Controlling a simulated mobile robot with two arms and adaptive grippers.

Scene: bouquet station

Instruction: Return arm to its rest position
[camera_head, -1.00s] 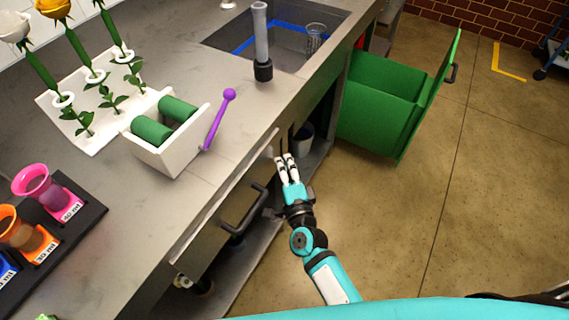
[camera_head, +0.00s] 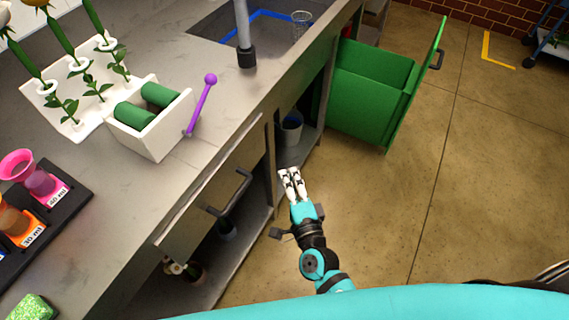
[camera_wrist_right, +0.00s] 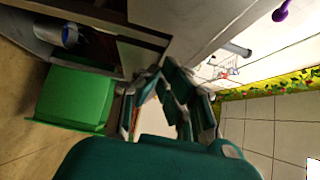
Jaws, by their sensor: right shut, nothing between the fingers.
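My right gripper (camera_head: 291,184) is in front of the counter, to the right of the closed drawer's handle (camera_head: 230,192) and below the counter top. Its white fingers are together with nothing between them. In the right wrist view the fingers (camera_wrist_right: 165,85) show at the centre, with the counter front beyond them. My left gripper is not in view.
A green drawer (camera_head: 375,95) stands pulled out at the right of the counter. A grey bucket (camera_head: 290,128) is on the lower shelf. A white box with green rolls (camera_head: 150,140), a purple-headed stick (camera_head: 203,103) and a black rack (camera_head: 60,215) are on the counter. The floor (camera_head: 480,180) at right is clear.

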